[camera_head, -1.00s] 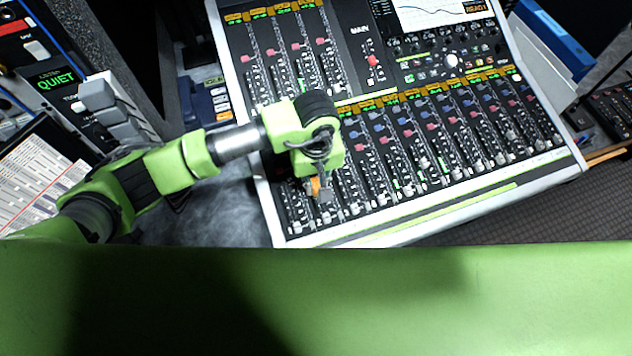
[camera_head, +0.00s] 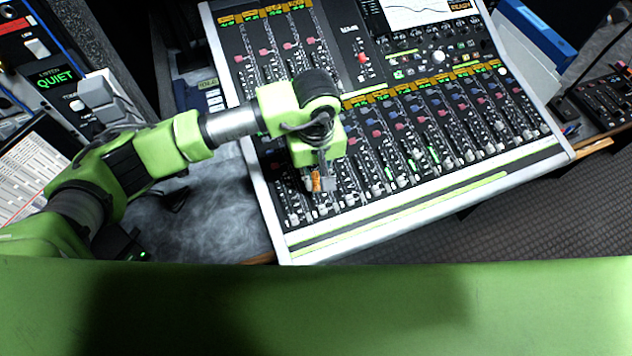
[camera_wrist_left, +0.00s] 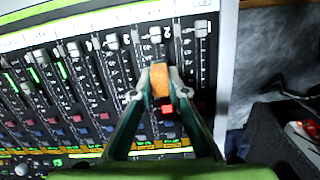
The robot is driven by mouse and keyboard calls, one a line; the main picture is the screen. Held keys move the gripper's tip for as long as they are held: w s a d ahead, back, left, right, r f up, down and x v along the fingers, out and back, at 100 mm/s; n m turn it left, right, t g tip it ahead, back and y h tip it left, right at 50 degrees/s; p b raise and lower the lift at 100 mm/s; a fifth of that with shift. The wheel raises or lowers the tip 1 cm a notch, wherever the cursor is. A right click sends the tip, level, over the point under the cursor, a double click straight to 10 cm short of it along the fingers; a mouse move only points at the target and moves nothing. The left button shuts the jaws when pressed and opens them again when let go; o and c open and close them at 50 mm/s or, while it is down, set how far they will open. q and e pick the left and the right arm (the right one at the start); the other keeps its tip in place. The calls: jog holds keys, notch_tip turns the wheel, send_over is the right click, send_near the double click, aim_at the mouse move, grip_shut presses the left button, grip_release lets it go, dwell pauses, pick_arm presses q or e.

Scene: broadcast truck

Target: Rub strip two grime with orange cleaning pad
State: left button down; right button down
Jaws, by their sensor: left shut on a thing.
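My left gripper (camera_head: 318,182) is shut on the orange cleaning pad (camera_head: 315,181), low over the near-left part of the mixing console (camera_head: 375,222). In the left wrist view, the pad (camera_wrist_left: 159,80) sits between the fingertips of the gripper (camera_wrist_left: 160,78). It is over the strip marked 2 (camera_wrist_left: 157,45), on the side away from its white fader cap. I cannot tell whether the pad touches the surface. No grime can be made out; the pad and fingers hide part of the strip. My right gripper is not in view.
Several fader strips with raised caps lie close on both sides of the pad. A screen (camera_head: 425,10) is at the console's far side. A panel with a lit QUIET sign (camera_head: 57,78) stands at left. Blue binders (camera_head: 540,30) lie beyond the console's right side.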

pick_arm(q)
notch_tip(320, 180, up, 2)
jog(key=shift+r, duration=0.4)
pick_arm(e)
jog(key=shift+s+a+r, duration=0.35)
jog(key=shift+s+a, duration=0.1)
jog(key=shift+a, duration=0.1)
